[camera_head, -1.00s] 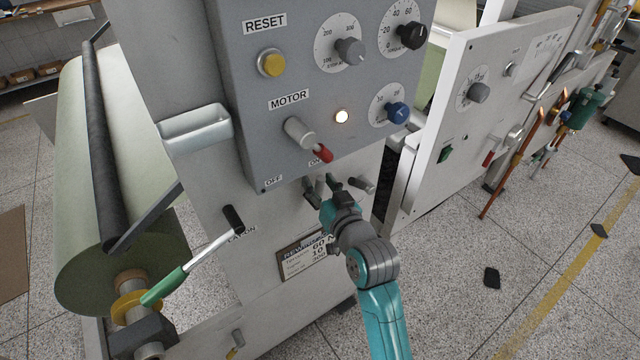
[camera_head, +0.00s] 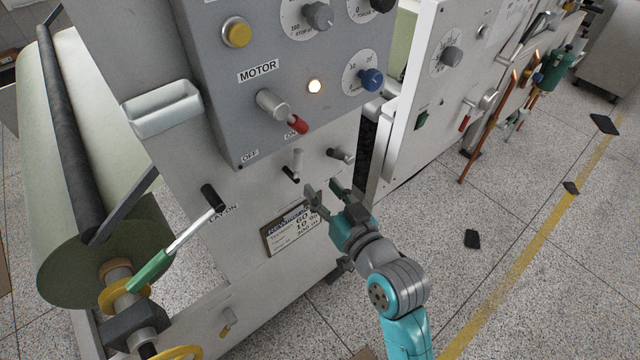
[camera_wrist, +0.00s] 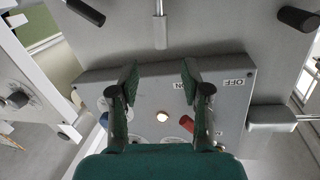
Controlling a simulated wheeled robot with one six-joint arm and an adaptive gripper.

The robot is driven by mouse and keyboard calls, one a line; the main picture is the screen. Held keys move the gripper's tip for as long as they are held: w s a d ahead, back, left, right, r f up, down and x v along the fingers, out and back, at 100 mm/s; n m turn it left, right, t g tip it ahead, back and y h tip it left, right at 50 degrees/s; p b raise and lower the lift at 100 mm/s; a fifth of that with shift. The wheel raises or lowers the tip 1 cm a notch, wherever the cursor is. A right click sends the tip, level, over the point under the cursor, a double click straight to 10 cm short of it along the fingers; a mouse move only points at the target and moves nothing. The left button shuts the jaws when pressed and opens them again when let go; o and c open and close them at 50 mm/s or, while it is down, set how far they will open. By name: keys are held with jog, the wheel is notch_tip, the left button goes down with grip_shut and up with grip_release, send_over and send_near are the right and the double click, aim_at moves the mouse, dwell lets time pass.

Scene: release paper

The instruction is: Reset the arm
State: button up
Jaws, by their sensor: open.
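My arm is teal and grey, and it reaches up from the bottom right of the head view. My gripper (camera_head: 325,191) is open and empty, just in front of the machine's pale lower panel. It is below the grey control box (camera_head: 217,110) and right of a small metal lever with a dark tip (camera_head: 293,168). In the wrist view the two dark green fingers (camera_wrist: 160,75) are spread apart with nothing between them. The red-tipped motor switch (camera_head: 297,124) points down to the right, near the ON label. A lit lamp (camera_head: 315,87) sits beside it.
A large paper roll (camera_head: 105,262) and a green-handled lever (camera_head: 151,270) are at the left. A metal tray (camera_head: 163,110) sticks out from the panel. A second white machine (camera_head: 425,85) stands at the right.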

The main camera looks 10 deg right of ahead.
dwell(0.4)
jog(key=s+d+f+m+h, duration=0.1)
jog(key=s+d+f+h, duration=0.1)
jog(key=s+d+f, duration=0.5)
jog(key=s+d+f+m+h, duration=0.1)
jog(key=s+f+h, duration=0.1)
jog(key=s+f, duration=0.65)
jog(key=s+d+r+h, duration=0.1)
jog(key=s+d+r, duration=0.1)
jog(key=s, duration=0.9)
jog(key=s+d+r+g+h, duration=0.1)
jog(key=s, duration=1)
jog(key=shift+s+d+r, duration=0.35)
jog(key=shift+d, duration=0.05)
